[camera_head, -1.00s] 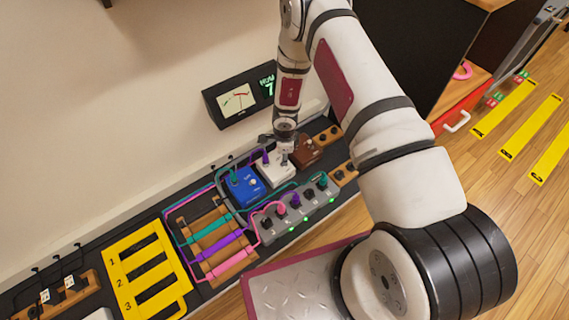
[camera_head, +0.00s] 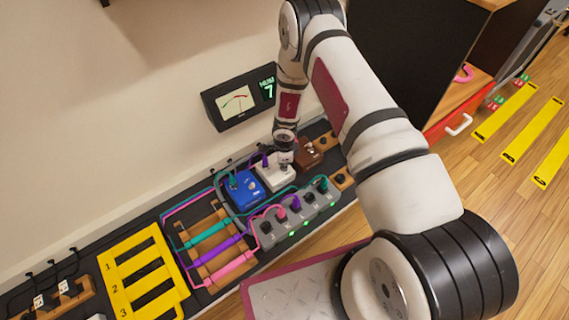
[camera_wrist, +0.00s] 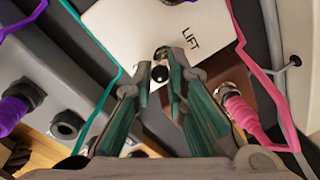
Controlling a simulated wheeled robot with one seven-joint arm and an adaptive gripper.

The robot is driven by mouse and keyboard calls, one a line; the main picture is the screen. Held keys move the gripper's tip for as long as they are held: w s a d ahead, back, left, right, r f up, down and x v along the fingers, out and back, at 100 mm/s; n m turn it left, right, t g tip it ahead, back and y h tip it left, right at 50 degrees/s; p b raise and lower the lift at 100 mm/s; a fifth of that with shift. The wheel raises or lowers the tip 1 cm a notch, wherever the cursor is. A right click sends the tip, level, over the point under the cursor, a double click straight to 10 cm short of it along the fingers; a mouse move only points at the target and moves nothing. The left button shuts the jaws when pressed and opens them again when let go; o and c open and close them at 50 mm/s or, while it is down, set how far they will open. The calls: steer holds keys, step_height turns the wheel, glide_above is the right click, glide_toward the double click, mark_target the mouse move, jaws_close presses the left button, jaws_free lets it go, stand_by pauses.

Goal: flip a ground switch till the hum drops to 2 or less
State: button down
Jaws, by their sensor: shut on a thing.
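My gripper (camera_wrist: 160,68) is at the white box (camera_wrist: 150,25), its fingertips closed around a small dark-tipped switch (camera_wrist: 160,72). A label that seems to read LIFT is printed beside the switch. In the head view the white box (camera_head: 272,178) stands between a blue box (camera_head: 243,188) and a brown box (camera_head: 308,156), and my gripper (camera_head: 286,164) reaches down over it. The fingertips are too small to make out there. The lit hum readout (camera_head: 268,88) on the wall shows 7, beside a needle meter (camera_head: 236,103).
A grey power strip (camera_head: 300,217) with coloured plugs lies in front of the boxes. Teal, purple and pink cables run to a wooden rack (camera_head: 211,240). A yellow numbered frame (camera_head: 148,270) lies further left. Cables pass close on both sides of my gripper.

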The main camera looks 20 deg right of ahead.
steer(key=shift+w+r+g+p, duration=0.15)
steer(key=shift+g+p, duration=0.25)
steer(key=shift+p, duration=0.65)
steer(key=shift+w+a+g+h+p, duration=0.1)
steer(key=shift+w+g+h+p, duration=0.15)
steer(key=shift+g, duration=0.25)
steer(key=g+b, duration=0.1)
steer(key=b, duration=0.2)
steer(key=shift+w+a+f+g+h, duration=0.15)
steer(key=shift+w+f+g+h, duration=0.1)
steer(key=shift+w+g+h, duration=0.15)
steer(key=g+b, duration=0.1)
steer(key=b, duration=0.2)
steer(key=shift+w+g+h, duration=0.2)
steer(key=shift+g+h, duration=0.05)
steer(key=shift+g, duration=0.15)
steer(key=shift+r, duration=0.1)
